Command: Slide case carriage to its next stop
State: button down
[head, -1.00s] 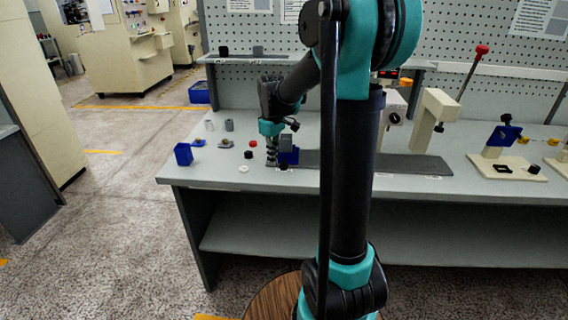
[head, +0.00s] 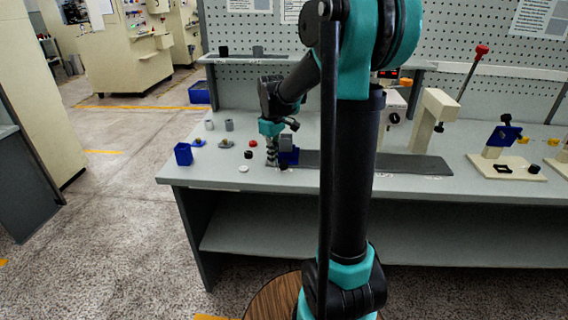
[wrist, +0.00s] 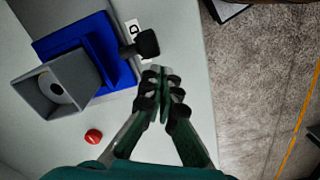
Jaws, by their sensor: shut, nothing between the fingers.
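The blue case carriage (head: 290,158) sits at the left end of a dark grey rail (head: 415,164) on the bench. In the wrist view the blue carriage (wrist: 108,45) bears a grey open-topped case (wrist: 42,98) with a round part inside. A black knob (wrist: 146,43) sticks out from the carriage toward my gripper (wrist: 162,72). My gripper is shut and empty, pointing down beside the carriage; its fingertips appear close to the knob. I cannot tell whether they touch it. My gripper (head: 271,163) also shows in the head view, just left of the carriage.
A red button-like piece (wrist: 93,136) lies near the case. A blue bin (head: 183,154) and several small parts stand on the bench's left end. A cream press (head: 434,115) stands behind the rail. My arm hides part of the rail. The bench front edge runs close to my gripper.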

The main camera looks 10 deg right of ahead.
aim_at(274, 172)
jog(key=shift+f, duration=1.7)
jog(key=shift+s+d, duration=1.9)
jog(key=shift+d, duration=3.9)
jog(key=shift+s+d, duration=1.85)
jog(key=shift+d, duration=3.95)
jog(key=shift+s+d, duration=1.9)
jog(key=shift+d, duration=3.9)
jog(key=shift+w+a+r, duration=0.1)
jog(key=shift+a+r, duration=0.05)
jog(key=shift+r, duration=0.75)
jog(key=shift+w+a+r, duration=0.1)
jog(key=shift+a+r, duration=0.1)
jog(key=shift+r, duration=0.65)
jog(key=shift+a+r, duration=0.15)
jog(key=shift+r, duration=1.75)
